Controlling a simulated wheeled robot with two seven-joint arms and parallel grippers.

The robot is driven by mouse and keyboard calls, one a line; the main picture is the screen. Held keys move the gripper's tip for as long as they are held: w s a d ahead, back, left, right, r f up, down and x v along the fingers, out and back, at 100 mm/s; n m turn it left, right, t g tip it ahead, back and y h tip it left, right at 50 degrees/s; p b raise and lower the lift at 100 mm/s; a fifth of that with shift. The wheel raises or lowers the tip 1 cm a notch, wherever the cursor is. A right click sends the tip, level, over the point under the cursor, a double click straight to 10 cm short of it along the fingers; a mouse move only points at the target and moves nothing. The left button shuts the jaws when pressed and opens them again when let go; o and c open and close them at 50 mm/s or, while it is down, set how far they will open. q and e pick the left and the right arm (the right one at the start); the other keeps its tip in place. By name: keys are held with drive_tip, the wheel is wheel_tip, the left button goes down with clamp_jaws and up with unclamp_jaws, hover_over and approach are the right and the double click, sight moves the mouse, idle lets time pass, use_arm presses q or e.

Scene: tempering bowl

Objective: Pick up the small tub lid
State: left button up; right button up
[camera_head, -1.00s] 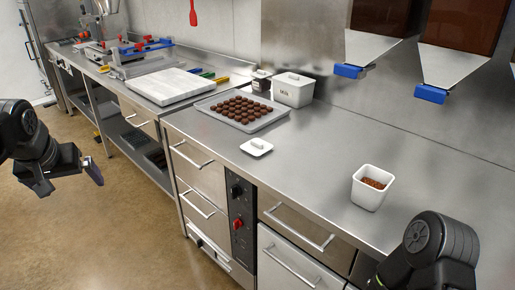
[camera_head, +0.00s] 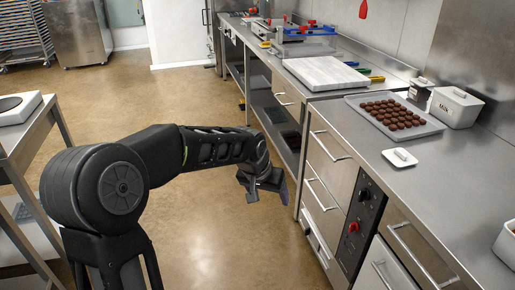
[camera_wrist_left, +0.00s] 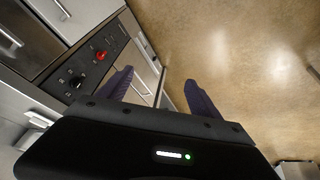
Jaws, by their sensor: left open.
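The small tub lid (camera_head: 400,157) is a white square lid with a raised handle. It lies on the steel counter near its front edge, in front of the tray of chocolates. The open tub it may belong to shows only as a sliver (camera_head: 507,243) at the right edge of the head view. My left gripper (camera_head: 267,190) is in front of the counter, left of and lower than the lid, over the floor. In the left wrist view my left gripper (camera_wrist_left: 157,88) is open with nothing between its fingers. The lid is not in the left wrist view. My right gripper is not in view.
A tray (camera_head: 436,126) of chocolates lies behind the lid. A white board (camera_head: 325,73) lies on the farther counter. Drawer handles (camera_head: 325,145) and knobs (camera_head: 353,226) line the counter front.

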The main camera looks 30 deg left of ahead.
use_arm(q)
drive_tip(key=s+d+f+g+h, duration=0.1)
drive_tip(key=s+d+f, duration=0.35)
drive_tip(key=f, duration=0.35)
drive_tip(key=s+d+f+g+h, duration=0.1)
drive_tip(key=s+d+f, duration=0.2)
drive_tip(key=d+f, duration=0.45)
drive_tip(key=s+d+f+g+h, duration=0.1)
drive_tip(key=s+d+f, duration=0.3)
drive_tip(key=f, duration=0.6)
drive_tip(key=s+d+f, duration=0.3)
drive_tip(key=s+f, duration=0.1)
drive_tip(key=s, duration=0.4)
drive_tip(key=s+d+f+g, duration=0.1)
drive_tip(key=s+d+f, duration=0.2)
drive_tip(key=s, duration=0.5)
drive_tip(key=shift+s+d+f+h, duration=0.2)
drive_tip(key=shift+d+f+h, duration=0.2)
drive_tip(key=shift+d, duration=0.1)
drive_tip(key=shift+c, duration=0.5)
